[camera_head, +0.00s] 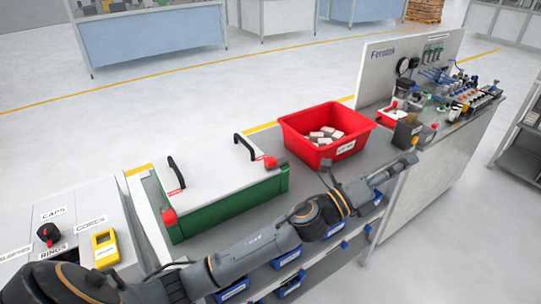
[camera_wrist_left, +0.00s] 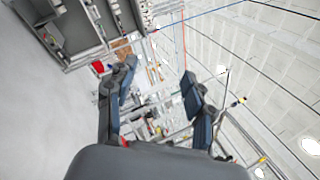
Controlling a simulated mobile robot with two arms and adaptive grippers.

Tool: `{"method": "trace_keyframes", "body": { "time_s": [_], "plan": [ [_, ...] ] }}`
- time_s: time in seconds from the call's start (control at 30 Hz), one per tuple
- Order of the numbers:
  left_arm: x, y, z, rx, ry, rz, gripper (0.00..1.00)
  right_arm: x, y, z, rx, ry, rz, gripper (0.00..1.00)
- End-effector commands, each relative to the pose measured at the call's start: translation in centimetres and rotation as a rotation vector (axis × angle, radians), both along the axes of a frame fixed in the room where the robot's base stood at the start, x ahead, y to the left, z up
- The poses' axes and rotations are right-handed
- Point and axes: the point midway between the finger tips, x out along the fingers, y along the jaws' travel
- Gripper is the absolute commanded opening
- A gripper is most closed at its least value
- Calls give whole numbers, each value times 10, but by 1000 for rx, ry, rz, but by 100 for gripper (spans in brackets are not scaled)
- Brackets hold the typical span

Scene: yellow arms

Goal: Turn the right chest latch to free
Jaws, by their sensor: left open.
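A green chest (camera_head: 228,207) with a white lid and two black handles stands on the grey bench. Its right latch (camera_head: 270,161), red with a dark end, is at the right end of the lid's front edge. The left latch (camera_head: 168,217) is red, at the near left corner. My left gripper (camera_head: 368,168) is open and empty, to the right of the chest and apart from the right latch, in front of the red bin. Both its fingers show spread in the left wrist view (camera_wrist_left: 159,72); neither the chest nor the latch can be made out there. My right gripper is not in view.
A red bin (camera_head: 296,128) with several white boxes stands right of the chest, behind my gripper. A panel with fittings (camera_head: 398,72) is farther right. A yellow device (camera_head: 105,248) and a black-and-red knob (camera_head: 47,232) are at left. Blue bins (camera_head: 290,284) sit below the bench.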

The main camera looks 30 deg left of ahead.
Motion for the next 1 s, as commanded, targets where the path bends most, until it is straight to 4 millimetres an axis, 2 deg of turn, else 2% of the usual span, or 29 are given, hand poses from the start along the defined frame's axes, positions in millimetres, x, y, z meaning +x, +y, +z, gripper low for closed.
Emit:
{"method": "trace_keyframes", "body": {
  "time_s": [0.03, 0.1, 0.2, 0.27, 0.37, 0.47, 0.57, 0.63, 0.7, 0.8, 0.9, 1.0],
  "plan": [
    [4, -15, 12, 147, -118, -52, 53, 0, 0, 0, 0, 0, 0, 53],
    [4, -36, 16, 361, -276, -133, 53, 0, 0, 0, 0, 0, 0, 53],
    [5, -53, 8, 670, -481, -249, 53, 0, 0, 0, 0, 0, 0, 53],
    [9, -54, -2, 857, -588, -322, 53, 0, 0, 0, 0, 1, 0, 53],
    [18, -36, -24, 1167, -735, -455, 53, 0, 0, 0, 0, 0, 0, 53],
    [32, 4, -43, 1465, -829, -605, 53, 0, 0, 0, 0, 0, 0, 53],
    [44, 66, -51, 1742, -860, -780, 53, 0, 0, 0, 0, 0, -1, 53],
    [49, 119, -47, 1909, -839, -915, 53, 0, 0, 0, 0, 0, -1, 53],
    [48, 173, -36, 2043, -783, -1052, 53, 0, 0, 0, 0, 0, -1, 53],
    [37, 241, -14, 2160, -678, -1230, 53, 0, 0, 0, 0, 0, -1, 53],
    [22, 288, 8, 2208, -577, -1364, 53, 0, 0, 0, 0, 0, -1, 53],
    [10, 314, 22, 2220, -511, -1441, 53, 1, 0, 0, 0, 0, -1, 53]
  ]
}}
